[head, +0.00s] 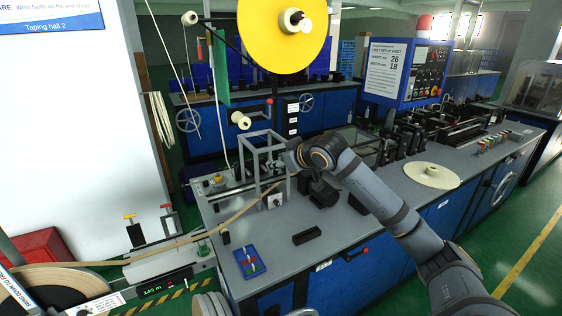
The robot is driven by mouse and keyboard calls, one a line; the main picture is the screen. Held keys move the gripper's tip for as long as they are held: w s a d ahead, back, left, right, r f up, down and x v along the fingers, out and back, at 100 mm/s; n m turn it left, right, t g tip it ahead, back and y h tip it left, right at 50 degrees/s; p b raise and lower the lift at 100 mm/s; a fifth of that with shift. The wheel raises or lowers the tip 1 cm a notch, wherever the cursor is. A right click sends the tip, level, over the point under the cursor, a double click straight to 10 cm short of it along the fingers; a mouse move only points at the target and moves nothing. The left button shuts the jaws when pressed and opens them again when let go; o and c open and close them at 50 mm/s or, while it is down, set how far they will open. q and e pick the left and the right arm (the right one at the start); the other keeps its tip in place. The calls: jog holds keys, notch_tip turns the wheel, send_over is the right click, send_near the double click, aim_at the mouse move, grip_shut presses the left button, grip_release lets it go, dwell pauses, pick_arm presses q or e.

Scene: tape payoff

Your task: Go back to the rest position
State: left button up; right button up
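My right arm comes in from the lower right and reaches over the blue-sided machine bench (372,240). My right gripper (320,192) is dark and small in the head view, low over the bench top beside a grey metal frame (262,155). I cannot tell whether its fingers are open or shut, or whether it touches anything. My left gripper is not in view. A tan tape (228,222) runs from the large reel (45,288) at the lower left up to the metal frame.
A yellow disc (270,32) hangs above the bench. A blue control panel (405,72) stands behind my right arm. A cream disc (432,175) lies on the bench right of the arm. A black block (307,236) and a blue pad (249,262) lie at the front. Green floor is clear at right.

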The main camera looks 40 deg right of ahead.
dwell(0.4)
jog(key=s+a+f+g, duration=0.1)
jog(key=s+a+f, duration=0.2)
jog(key=f, duration=0.4)
jog(key=s+a+f+g, duration=0.1)
jog(key=s+a+f, duration=0.2)
jog(key=f, duration=0.3)
jog(key=s+a+f+g, duration=0.2)
jog(key=a+f, duration=0.2)
jog(key=f, duration=0.3)
jog(key=s+a+f+m+g, duration=0.1)
jog(key=s+a+f, duration=0.1)
jog(key=s+f, duration=0.35)
jog(key=s+a+f+g, duration=0.1)
jog(key=s+f+g, duration=0.15)
jog(key=s, duration=0.65)
jog(key=s+a+f+m+g, duration=0.15)
jog(key=s+f, duration=0.25)
jog(key=s, duration=0.4)
notch_tip(320, 180, down, 26)
jog(key=s+d, duration=0.1)
jog(key=d, duration=0.1)
jog(key=s+d+f+g, duration=0.1)
jog(key=s+f, duration=1.6)
jog(key=s, duration=0.2)
jog(key=shift+d+g, duration=0.3)
jog(key=shift+g, duration=0.1)
